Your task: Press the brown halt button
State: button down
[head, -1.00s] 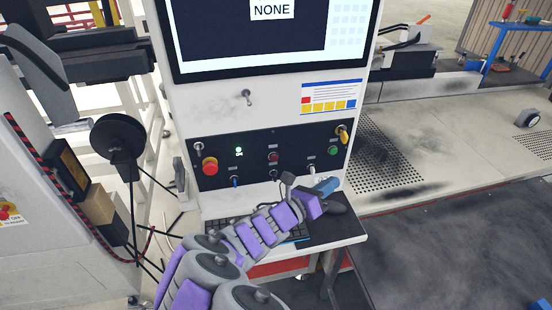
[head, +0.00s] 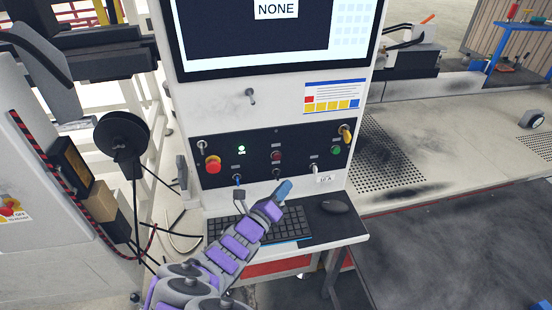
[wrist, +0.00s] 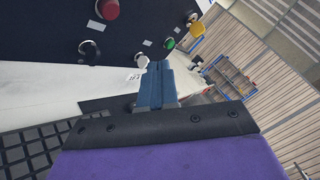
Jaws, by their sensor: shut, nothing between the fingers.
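The black control panel (head: 226,152) carries several buttons and switches. No button looks clearly brown. A dark reddish button (head: 276,155) sits mid-panel, and what looks like the same button shows redder at the top of the wrist view (wrist: 108,9). A dark knob (head: 276,172) is just below it. My gripper (head: 285,187) has blue fingers, shut and empty, in front of the panel's lower edge, below and slightly right of the reddish button. In the wrist view, the shut fingertips (wrist: 156,70) point below the green button (wrist: 170,43); contact with the panel is not visible.
The keyboard (head: 225,227) and mouse (head: 334,206) lie on the shelf below. The screen (head: 270,35) is above.

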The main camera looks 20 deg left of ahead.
aim_at(277, 157)
jog(key=w+a+p, duration=0.1)
jog(key=w+a, duration=0.3)
jog(key=w, duration=0.3)
jog(key=shift+a, duration=0.35)
jog(key=shift+w+a+r+p, duration=0.15)
jog(key=shift+w+r+p, duration=0.1)
jog(key=shift+p, duration=0.35)
dwell(1.5)
jog(key=shift+w+a+f+p, duration=0.15)
jog(key=shift+w+a+p, duration=0.2)
jog(key=shift+w, duration=0.1)
dwell(1.0)
dwell(0.3)
jog(key=shift+s+d+p, duration=0.4)
jog(key=shift+s+d, duration=0.1)
jog(key=shift+s, duration=0.25)
